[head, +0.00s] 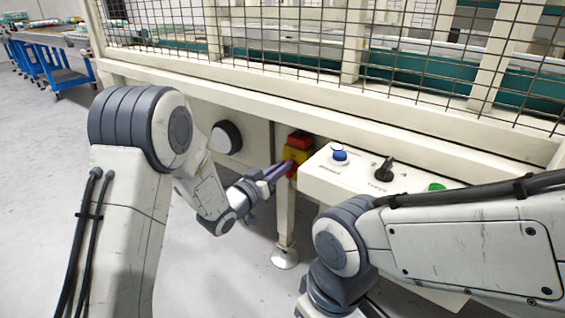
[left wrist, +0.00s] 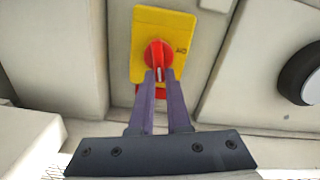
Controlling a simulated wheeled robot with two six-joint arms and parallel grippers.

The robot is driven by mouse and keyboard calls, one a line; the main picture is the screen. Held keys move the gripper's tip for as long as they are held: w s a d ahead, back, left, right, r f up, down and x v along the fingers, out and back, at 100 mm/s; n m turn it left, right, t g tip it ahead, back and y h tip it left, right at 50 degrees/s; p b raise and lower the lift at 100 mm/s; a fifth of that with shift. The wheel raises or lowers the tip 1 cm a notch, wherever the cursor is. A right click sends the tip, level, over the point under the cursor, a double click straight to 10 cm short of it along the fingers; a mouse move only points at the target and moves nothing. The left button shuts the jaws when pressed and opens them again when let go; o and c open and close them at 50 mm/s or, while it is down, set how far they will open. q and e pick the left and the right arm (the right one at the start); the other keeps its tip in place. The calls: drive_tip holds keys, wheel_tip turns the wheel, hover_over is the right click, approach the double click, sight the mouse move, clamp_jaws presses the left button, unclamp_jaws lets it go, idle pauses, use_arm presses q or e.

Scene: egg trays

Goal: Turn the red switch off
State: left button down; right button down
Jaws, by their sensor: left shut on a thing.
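The red switch (left wrist: 158,54) is a round red knob with a handle, on a yellow plate (left wrist: 177,27) in the left wrist view. In the head view the yellow plate (head: 297,154) sits on the cream frame, left of the control panel, with the knob mostly hidden. My left gripper (left wrist: 160,76) is shut on the knob's handle, one purple finger on each side. It also shows in the head view (head: 285,169), reaching to the plate. The handle points toward the gripper's base in the left wrist view. My right gripper is out of view; only its arm shows at the lower right.
A cream control panel (head: 318,180) with a blue button (head: 339,155), a black selector (head: 383,168) and a green button (head: 436,187) stands right of the switch. A round dark-rimmed knob (head: 227,137) is to the left. Wire mesh is above. Blue carts (head: 50,72) stand far left.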

use_arm(q)
drive_tip(key=n+p, duration=0.1)
drive_tip(key=n, duration=0.1)
drive_tip(key=n+p, duration=0.1)
drive_tip(key=p, duration=0.1)
drive_tip(key=shift+w+a+r+n, duration=0.1)
drive_tip(key=shift+w+a+n, duration=0.1)
drive_tip(key=shift+a+n, duration=0.15)
drive_tip(key=shift+w+a+f+n+p, duration=0.1)
drive_tip(key=shift+f+n+p, duration=0.2)
drive_tip(key=shift+n+p, duration=1.4)
drive_tip(key=shift+w+a+f+n+p, duration=0.1)
drive_tip(key=shift+f+n+p, duration=0.25)
drive_tip(key=shift+n+p, duration=1.3)
drive_tip(key=shift+w+a+f+n+p, duration=0.1)
drive_tip(key=shift+f+n+p, duration=0.2)
drive_tip(key=shift+n+p, duration=1.35)
drive_tip(key=shift+n+b, duration=0.65)
drive_tip(key=shift+n, duration=0.1)
drive_tip(key=c, duration=0.9)
unclamp_jaws()
drive_tip(key=shift+s, duration=0.1)
